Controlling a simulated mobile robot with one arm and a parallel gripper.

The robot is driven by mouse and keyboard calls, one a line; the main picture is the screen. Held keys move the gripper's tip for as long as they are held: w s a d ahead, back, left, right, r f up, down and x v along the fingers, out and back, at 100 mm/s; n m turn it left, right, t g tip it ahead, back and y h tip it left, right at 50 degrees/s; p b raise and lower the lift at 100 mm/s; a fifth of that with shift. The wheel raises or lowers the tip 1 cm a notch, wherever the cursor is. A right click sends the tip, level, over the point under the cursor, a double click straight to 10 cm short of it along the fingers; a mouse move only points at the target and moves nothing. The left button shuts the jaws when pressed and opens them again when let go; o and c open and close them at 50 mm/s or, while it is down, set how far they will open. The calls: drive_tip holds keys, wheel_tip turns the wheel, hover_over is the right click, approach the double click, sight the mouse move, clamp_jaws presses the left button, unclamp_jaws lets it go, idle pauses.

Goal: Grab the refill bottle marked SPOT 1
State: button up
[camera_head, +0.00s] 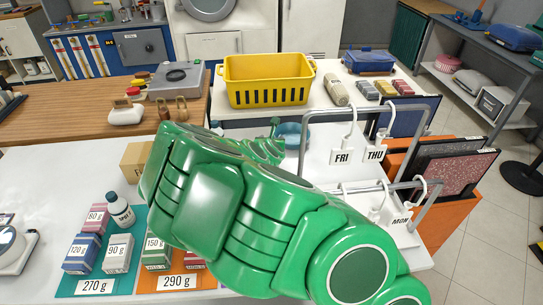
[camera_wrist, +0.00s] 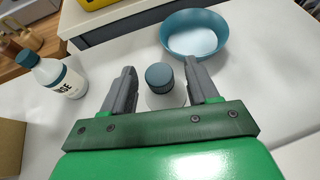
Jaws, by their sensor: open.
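A pale bottle with a dark blue cap (camera_wrist: 160,77) stands between the two grey fingers of my gripper (camera_wrist: 160,66) in the wrist view. The fingers are apart, one on each side of it, with a gap showing near the cap. Its label is hidden, so I cannot read SPOT 1 on it. A white bottle (camera_wrist: 70,84) with a dark blue cap stands to the left; its partly visible label ends in "NSE". In the head view my green arm covers this area and hides both bottles and the fingers.
A blue bowl (camera_wrist: 196,38) sits just beyond the gripper. A cardboard box (camera_head: 136,160) is left of my arm. Another dark-capped bottle (camera_head: 120,212) stands near small weight-marked boxes (camera_head: 79,255). A yellow crate (camera_head: 268,70) is behind; metal rails (camera_head: 304,140) are at right.

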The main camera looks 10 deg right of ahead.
drive_tip(key=shift+w+d+f, duration=0.1)
drive_tip(key=shift+w+f, duration=0.1)
drive_tip(key=shift+w, duration=0.3)
clamp_jaws()
